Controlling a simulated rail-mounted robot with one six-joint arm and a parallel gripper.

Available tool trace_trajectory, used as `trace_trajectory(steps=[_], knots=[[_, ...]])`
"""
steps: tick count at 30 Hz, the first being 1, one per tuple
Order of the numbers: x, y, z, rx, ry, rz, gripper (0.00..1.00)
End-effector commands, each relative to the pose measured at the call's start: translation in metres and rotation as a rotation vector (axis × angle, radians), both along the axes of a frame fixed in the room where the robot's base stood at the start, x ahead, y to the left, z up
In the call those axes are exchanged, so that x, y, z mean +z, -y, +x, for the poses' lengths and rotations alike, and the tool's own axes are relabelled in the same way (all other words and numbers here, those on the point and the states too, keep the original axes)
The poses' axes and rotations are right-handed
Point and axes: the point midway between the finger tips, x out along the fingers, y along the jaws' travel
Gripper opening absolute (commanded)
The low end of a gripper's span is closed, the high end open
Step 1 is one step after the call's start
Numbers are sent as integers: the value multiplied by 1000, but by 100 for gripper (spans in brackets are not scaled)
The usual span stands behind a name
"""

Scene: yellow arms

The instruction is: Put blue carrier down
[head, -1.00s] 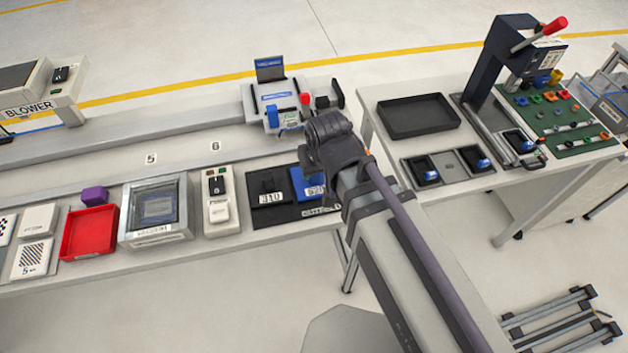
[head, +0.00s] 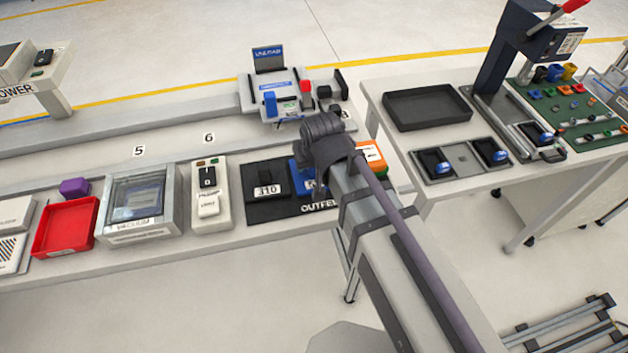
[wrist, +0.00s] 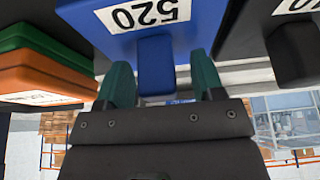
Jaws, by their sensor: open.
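The blue carrier (wrist: 185,30), labelled 520, fills the top middle of the wrist view. Its blue handle (wrist: 156,65) stands between the two green fingertips of my gripper (wrist: 162,80). The fingers are open, with a gap on each side of the handle. In the head view the blue carrier (head: 298,184) lies on the dark outfeed mat (head: 270,208), partly hidden behind my arm. The fingertips are hidden there.
A black carrier (head: 264,180) labelled 310 lies left of the blue one. Orange and green carriers (wrist: 45,80) lie on its other side. A switch box (head: 209,195) and a vacuum box (head: 142,208) stand further left. The unload station (head: 290,97) is behind.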

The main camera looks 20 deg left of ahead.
Motion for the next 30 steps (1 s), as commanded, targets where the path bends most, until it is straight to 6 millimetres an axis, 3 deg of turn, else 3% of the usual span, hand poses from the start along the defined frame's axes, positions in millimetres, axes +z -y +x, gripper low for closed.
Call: trace_trajectory(steps=[1, 7, 24, 26, 30], knots=[[-8, -1, 2, 0, 0, 0, 62], [-3, -1, 1, 0, 0, 0, 60], [-3, -1, 1, 0, 0, 0, 5], [-3, -1, 1, 0, 0, 0, 0], [-3, -1, 1, 0, 0, 0, 0]])
